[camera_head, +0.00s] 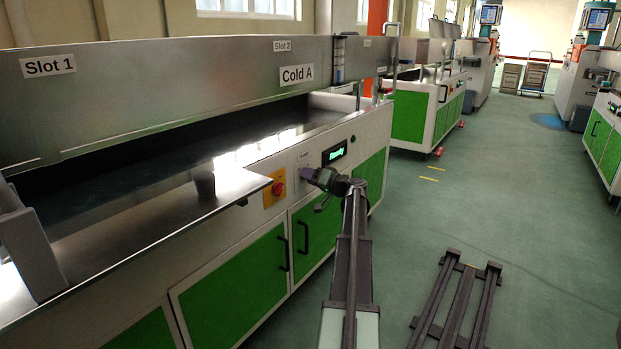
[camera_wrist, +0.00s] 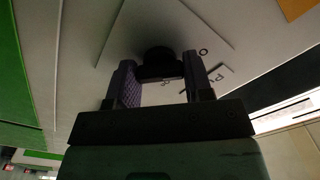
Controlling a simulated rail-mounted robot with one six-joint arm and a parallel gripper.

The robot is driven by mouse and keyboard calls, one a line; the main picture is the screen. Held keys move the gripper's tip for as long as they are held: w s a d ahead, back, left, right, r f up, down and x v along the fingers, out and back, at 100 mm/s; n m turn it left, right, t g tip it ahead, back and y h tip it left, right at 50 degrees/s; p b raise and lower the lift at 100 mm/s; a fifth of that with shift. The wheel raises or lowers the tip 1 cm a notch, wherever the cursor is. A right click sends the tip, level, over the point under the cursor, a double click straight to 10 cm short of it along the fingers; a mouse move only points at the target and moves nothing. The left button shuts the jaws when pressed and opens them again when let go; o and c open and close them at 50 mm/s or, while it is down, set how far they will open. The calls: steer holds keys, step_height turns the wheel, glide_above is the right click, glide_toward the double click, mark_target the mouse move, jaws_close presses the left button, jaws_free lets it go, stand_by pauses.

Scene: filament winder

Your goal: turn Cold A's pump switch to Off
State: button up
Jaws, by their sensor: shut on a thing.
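Cold A's bath (camera_head: 250,160) is the long machine marked by a Cold A sign (camera_head: 297,75). My gripper (camera_head: 311,174) is at its front panel, just left of and below the green display. In the wrist view, my gripper (camera_wrist: 160,78) has its two fingers on either side of the black pump switch knob (camera_wrist: 158,58) and is shut on it. The knob sits on a pale square plate (camera_wrist: 205,28) with dark letters, partly hidden by a finger. The knob's pointing direction cannot be read. In the head view my gripper hides the knob.
A yellow plate with a red knob (camera_head: 277,188) is left of my gripper. The green display (camera_head: 334,153) reads Ready. Green cabinet doors with black handles (camera_head: 305,237) lie below. A dark rail frame (camera_head: 455,300) is on the floor at right. The aisle floor (camera_head: 480,190) is mostly clear.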

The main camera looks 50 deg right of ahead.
steer(key=o, duration=0.9)
steer(key=s, duration=1)
steer(key=shift+s+d, duration=0.25)
steer(key=shift+s, duration=0.15)
